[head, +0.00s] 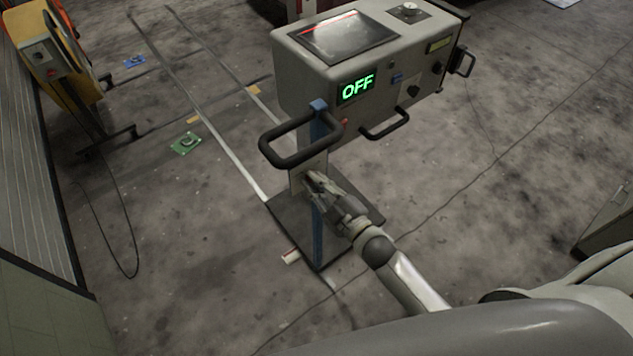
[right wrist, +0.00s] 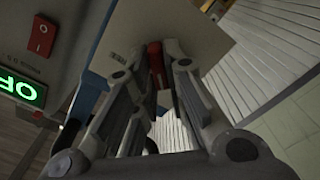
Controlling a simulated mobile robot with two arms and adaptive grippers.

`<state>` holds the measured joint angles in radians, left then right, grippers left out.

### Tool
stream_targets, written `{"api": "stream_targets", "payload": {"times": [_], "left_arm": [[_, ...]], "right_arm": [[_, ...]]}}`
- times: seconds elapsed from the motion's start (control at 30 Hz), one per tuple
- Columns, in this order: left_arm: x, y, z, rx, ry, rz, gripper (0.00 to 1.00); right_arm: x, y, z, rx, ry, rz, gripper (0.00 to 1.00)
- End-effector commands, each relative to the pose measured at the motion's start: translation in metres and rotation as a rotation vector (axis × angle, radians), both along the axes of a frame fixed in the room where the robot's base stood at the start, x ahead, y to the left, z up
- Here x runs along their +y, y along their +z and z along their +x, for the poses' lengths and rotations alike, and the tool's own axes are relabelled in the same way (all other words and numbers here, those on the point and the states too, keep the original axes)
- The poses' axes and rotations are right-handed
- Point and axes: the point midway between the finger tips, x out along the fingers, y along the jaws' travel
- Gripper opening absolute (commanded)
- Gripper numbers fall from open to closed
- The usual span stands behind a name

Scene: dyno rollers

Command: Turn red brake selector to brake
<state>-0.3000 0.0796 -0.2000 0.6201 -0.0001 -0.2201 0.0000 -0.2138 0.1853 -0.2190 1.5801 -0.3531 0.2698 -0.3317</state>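The red brake selector (right wrist: 156,60) stands on a pale plate (right wrist: 195,35) in the right wrist view. My right gripper (right wrist: 158,50) has its fingertips on both sides of the selector and looks shut on it. In the head view my right gripper (head: 308,180) is at the plate (head: 295,181) on the blue post (head: 318,235), below the console; the selector is hidden there by the gripper. The console's green display (head: 357,87) reads OFF, and part of it shows in the right wrist view (right wrist: 20,86). My left gripper is not in view.
The grey console (head: 300,72) has a black loop handle (head: 285,150) just above my gripper and another handle (head: 385,125) on its front. A red switch (right wrist: 41,37) is on the console. The post stands on a dark base plate (head: 285,215). A yellow machine (head: 60,80) stands far left.

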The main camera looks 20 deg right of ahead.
Motion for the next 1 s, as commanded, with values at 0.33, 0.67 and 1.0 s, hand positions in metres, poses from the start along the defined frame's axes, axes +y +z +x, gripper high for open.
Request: {"api": "stream_targets", "payload": {"times": [0.33, 0.67, 1.0], "left_arm": [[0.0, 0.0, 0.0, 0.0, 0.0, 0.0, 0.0], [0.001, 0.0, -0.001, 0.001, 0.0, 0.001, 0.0], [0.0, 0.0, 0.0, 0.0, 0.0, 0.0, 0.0]], "right_arm": [[0.0, 0.0, 0.0, 0.001, 0.0, 0.002, 0.32], [-0.007, -0.002, -0.021, 0.005, -0.001, 0.003, 0.32], [-0.029, -0.001, -0.082, 0.005, 0.001, 0.003, 0.32]]}}
